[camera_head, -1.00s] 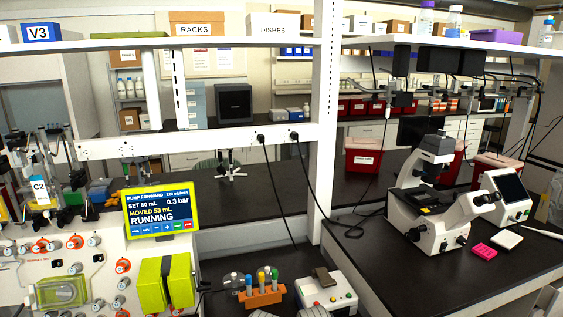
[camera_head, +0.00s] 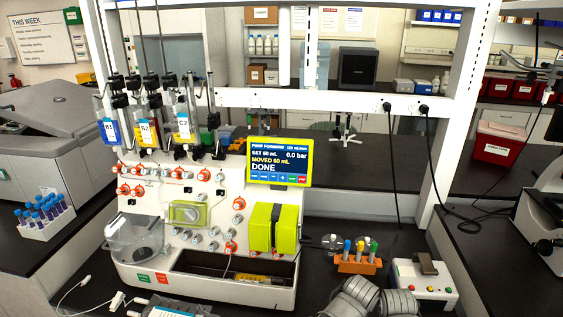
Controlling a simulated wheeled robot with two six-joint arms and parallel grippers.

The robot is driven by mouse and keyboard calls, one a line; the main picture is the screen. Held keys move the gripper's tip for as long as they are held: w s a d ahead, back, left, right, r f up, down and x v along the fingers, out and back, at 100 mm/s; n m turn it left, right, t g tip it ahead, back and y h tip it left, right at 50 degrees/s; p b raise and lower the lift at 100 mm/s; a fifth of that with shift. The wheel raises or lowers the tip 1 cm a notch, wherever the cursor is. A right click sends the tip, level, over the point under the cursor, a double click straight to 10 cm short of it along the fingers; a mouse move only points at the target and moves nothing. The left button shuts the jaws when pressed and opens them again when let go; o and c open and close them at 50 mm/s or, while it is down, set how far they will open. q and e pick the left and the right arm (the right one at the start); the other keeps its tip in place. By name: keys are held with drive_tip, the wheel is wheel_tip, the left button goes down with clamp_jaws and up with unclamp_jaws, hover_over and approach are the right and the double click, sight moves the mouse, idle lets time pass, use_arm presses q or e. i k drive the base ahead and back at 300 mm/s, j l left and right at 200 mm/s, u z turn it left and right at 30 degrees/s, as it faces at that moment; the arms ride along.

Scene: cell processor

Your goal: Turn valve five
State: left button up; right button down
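The white cell processor (camera_head: 142,206) stands left of centre. Its front panel carries several small round valves. I cannot read valve numbers, so I cannot tell which is valve five. The yellow-framed display (camera_head: 279,162) reads PUMP FORWARD, SET 60 mL, MOVED 60 mL, 0.0 bar, DONE. A yellow-green pump block (camera_head: 263,227) sits at the panel's right. Bags with labels B1, B2 and C2 (camera_head: 183,125) hang above.
An orange tube rack (camera_head: 357,266) and a small button box (camera_head: 424,285) are at right. The dark bench at right has free room.

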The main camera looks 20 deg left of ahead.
sight(155, 171)
drive_tip(key=u, duration=0.85)
drive_tip(key=j+u, duration=0.15)
drive_tip(key=u, duration=0.2)
drive_tip(key=j+u, duration=0.1)
drive_tip(key=u, duration=0.25)
drive_tip(key=i+j, duration=0.15)
drive_tip(key=j, duration=0.15)
drive_tip(key=i+j, duration=0.1)
drive_tip(key=j, duration=0.2)
drive_tip(key=i+j, duration=0.15)
drive_tip(key=j, duration=0.15)
